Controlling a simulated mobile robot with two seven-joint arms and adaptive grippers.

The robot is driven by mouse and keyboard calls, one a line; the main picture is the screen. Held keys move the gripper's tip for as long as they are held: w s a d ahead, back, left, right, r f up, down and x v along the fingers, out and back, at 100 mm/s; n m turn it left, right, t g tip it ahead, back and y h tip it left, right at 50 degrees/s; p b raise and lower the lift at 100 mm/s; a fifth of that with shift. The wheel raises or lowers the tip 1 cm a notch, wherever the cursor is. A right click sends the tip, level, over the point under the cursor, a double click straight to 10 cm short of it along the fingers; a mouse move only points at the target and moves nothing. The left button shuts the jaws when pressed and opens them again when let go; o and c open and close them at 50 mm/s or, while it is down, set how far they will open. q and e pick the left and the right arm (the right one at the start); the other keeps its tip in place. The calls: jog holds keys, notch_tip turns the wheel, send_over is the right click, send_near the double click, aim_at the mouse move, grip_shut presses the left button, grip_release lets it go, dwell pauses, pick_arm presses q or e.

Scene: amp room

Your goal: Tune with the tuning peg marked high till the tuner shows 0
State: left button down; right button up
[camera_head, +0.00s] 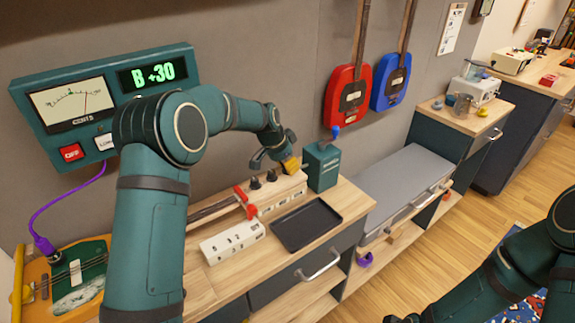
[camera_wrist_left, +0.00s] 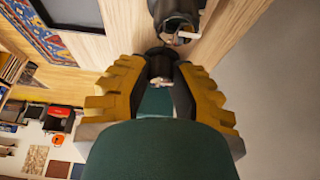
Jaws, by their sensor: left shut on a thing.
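The tuner (camera_head: 105,90) on the wall at the upper left shows "B +30" in green, and its dial needle leans right. A pale wooden headstock (camera_head: 275,193) lies on the bench with dark tuning pegs (camera_head: 255,182) along it. My left gripper (camera_head: 284,165) is over its far end. In the left wrist view its yellow-padded fingers (camera_wrist_left: 162,72) are shut on a dark peg (camera_wrist_left: 160,70); another dark peg (camera_wrist_left: 178,22) stands just beyond. I cannot read which peg is marked high. Of my right gripper, only a dark part shows at the bottom edge.
A red clamp (camera_head: 246,203) sits by the neck. A white numbered block (camera_head: 232,243) and a black tray (camera_head: 306,224) lie in front. A green box (camera_head: 321,167) stands close right of my left gripper. A grey case (camera_head: 400,185) is farther right.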

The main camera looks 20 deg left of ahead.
pick_arm(q)
jog(key=n+y+p, duration=0.1)
jog(key=n, duration=0.2)
jog(key=shift+d+n+t, duration=0.1)
jog(key=shift+n+t, duration=0.2)
jog(key=n+y+p, duration=0.2)
jog(key=n, duration=0.2)
jog(key=shift+f+n+y+p, duration=0.1)
jog(key=shift+n+y+p, duration=0.6)
jog(key=shift+n, duration=1.4)
jog(key=c, duration=0.8)
grip_release()
